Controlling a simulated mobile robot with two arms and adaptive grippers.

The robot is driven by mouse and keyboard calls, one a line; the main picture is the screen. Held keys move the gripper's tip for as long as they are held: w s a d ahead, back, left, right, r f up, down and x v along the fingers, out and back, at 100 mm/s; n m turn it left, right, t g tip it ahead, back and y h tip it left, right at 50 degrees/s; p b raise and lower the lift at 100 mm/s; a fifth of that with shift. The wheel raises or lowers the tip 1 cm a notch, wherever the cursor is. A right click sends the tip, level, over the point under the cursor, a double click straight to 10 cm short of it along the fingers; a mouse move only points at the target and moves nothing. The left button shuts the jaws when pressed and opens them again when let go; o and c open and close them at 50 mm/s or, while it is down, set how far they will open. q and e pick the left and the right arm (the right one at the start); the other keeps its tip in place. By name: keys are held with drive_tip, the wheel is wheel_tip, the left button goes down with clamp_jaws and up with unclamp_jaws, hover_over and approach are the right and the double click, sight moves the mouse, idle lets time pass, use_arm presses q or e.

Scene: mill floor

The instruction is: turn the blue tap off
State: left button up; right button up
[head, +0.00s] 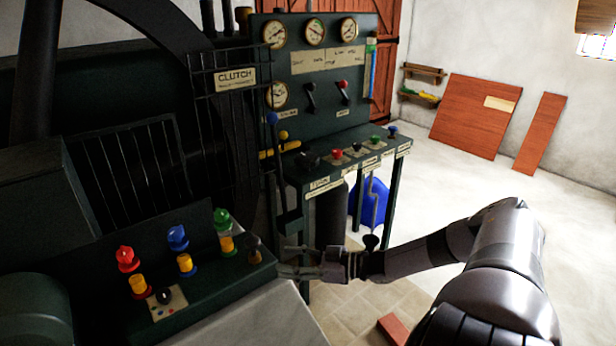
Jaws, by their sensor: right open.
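The blue tap (178,237) stands on the dark green bench (225,285) at the lower left, with a yellow band below its blue top. It is between a red tap (126,258) and a green tap (222,219). My right gripper (284,261) is open and empty at the right end of the bench, pointing left. It is clear of the blue tap, with the green tap and a small dark knob (255,251) between them. My left gripper is not in view.
A gauge panel (318,65) with levers stands behind, and a ledge with several coloured knobs (370,146) is in front of it. A barred machine guard (135,165) rises behind the taps. The floor at right is mostly clear, with a red brick (393,328).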

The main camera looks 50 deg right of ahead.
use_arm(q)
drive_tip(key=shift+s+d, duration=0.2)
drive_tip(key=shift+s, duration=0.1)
use_arm(e)
drive_tip(key=shift+s+d+f, duration=0.2)
drive_tip(key=shift+f, duration=0.4)
